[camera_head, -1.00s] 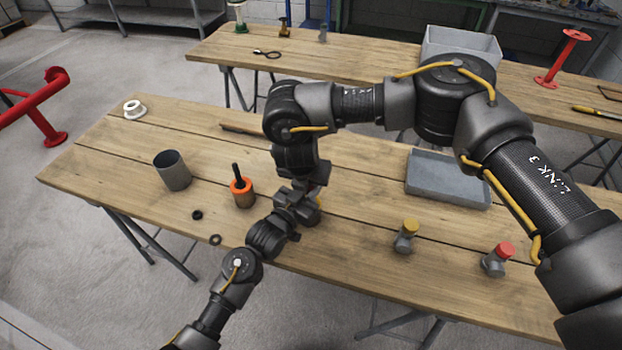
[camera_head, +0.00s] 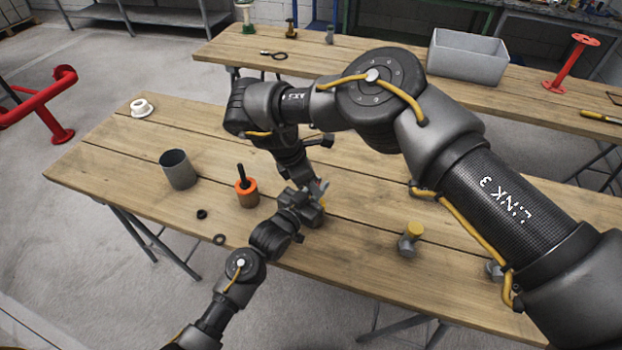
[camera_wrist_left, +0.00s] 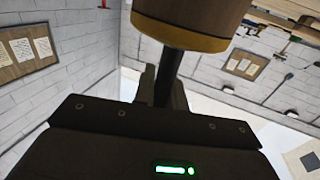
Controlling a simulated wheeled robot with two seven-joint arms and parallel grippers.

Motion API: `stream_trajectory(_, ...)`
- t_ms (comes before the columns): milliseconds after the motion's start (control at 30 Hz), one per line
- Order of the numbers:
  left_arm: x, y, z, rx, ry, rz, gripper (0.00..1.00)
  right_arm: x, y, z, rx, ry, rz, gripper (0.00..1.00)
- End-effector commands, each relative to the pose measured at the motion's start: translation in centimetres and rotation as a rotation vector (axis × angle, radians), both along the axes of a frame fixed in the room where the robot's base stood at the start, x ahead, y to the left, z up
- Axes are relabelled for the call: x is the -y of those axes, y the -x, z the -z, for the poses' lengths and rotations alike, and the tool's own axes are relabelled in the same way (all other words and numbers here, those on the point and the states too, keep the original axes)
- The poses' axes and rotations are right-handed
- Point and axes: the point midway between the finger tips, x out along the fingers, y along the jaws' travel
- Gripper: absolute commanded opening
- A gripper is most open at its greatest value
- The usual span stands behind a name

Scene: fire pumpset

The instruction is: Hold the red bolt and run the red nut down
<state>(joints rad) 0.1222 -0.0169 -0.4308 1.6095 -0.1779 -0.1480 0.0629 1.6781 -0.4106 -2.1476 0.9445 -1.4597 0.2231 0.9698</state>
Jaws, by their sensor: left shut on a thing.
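My left gripper (camera_head: 312,200) is near the middle of the front table, low over its boards. In the left wrist view, a dark rod (camera_wrist_left: 167,72) stands between its fingers, below a brown cylinder (camera_wrist_left: 190,22) with a yellow-orange rim. I cannot tell whether the rod is part of the red bolt; no red shows on it. My right gripper (camera_head: 302,175) is just above the left gripper, pointing down. Its fingertips are too small and overlapped to read. I cannot make out the red nut.
A grey cup (camera_head: 178,170), an orange-ringed brown cylinder with a black rod (camera_head: 247,190) and dark rings (camera_head: 219,239) stand left of the grippers. A yellow-topped fitting (camera_head: 410,238) is to the right. A grey fitting (camera_head: 494,270) is mostly hidden by my right arm. A white flanged part (camera_head: 141,108) sits far left.

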Motion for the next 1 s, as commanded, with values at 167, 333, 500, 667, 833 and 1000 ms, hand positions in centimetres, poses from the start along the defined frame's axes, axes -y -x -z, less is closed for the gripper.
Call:
stream_trajectory(167,0.0,0.0,0.1,-0.001,-0.001,0.001,0.0,0.0,0.0,0.0,0.0,0.0,-0.001,0.45)
stream_trajectory(333,0.0,0.0,0.0,-0.001,-0.001,0.001,0.0,0.0,-0.1,-1.2,0.003,0.001,-0.002,0.45)
stream_trajectory(500,0.0,0.0,0.1,-0.001,-0.001,0.001,0.0,0.0,-0.1,-3.4,0.002,0.001,-0.002,0.45)
stream_trajectory(667,0.0,0.0,0.1,-0.001,-0.001,0.001,0.0,0.0,0.0,-4.4,0.001,0.001,-0.001,0.45)
stream_trajectory(833,0.0,0.0,0.1,-0.001,-0.001,0.001,0.0,0.0,0.0,-4.5,-0.001,0.001,-0.001,0.45)
stream_trajectory(1000,0.0,0.0,0.0,-0.001,-0.001,0.001,0.0,0.0,-0.1,-4.7,0.002,0.001,-0.001,0.44)
